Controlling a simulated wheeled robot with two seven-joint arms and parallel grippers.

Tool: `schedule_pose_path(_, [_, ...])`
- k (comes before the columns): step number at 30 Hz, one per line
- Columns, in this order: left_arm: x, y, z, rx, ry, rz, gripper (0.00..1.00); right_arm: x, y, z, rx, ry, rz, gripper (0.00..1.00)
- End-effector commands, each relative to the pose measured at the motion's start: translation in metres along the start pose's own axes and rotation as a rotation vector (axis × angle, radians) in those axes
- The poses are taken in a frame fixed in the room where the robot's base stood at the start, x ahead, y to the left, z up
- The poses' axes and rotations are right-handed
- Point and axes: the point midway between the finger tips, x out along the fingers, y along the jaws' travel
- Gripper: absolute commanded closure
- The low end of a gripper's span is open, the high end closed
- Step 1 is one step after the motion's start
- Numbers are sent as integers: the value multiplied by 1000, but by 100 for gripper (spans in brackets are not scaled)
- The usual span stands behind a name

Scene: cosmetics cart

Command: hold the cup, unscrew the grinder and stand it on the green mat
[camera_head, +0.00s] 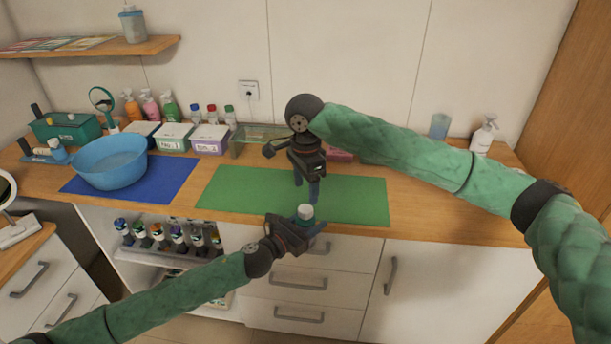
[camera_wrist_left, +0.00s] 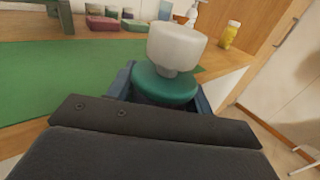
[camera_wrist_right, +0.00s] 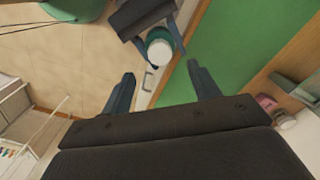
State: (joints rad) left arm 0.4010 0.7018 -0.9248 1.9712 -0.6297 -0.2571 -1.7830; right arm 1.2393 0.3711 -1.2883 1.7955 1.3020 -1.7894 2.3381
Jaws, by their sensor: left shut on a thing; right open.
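A white grinder (camera_head: 305,210) sits upright on a dark green cup; in the left wrist view the grinder (camera_wrist_left: 177,45) stands on top of the cup (camera_wrist_left: 165,84). My left gripper (camera_head: 309,225) is shut around the cup, at the front edge of the green mat (camera_head: 352,190). My right gripper (camera_head: 306,183) is open and empty, above and behind the grinder, with its fingers pointing down. In the right wrist view the grinder (camera_wrist_right: 160,51) lies beyond the open fingertips, not touched. The cup's lower part is hidden by the left gripper.
The visible green mat is bare. A blue bowl (camera_head: 108,163) stands on a blue mat (camera_head: 168,187) to the left. Labelled boxes (camera_head: 210,140) and a low glass shelf (camera_head: 262,133) stand behind the mat. A pump bottle (camera_head: 484,135) is at the back right.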

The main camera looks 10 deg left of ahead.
Motion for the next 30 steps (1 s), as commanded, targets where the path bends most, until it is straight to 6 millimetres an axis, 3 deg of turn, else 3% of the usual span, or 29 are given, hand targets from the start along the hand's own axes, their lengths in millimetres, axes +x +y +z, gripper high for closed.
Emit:
schedule_pose_path(9, [0, 0, 1, 0, -1, 0, 100, 51, 0, 0, -1, 0, 0, 39])
schedule_pose_path(15, [0, 0, 1, 0, -1, 0, 100, 74, 0, 0, -1, 1, -1, 39])
schedule_pose_path(29, [0, 0, 1, 0, -1, 0, 100, 85, 0, 0, -2, 0, -2, 39])
schedule_pose_path(30, [0, 0, 1, 0, -1, 0, 100, 85, 0, 0, -2, 0, -2, 43])
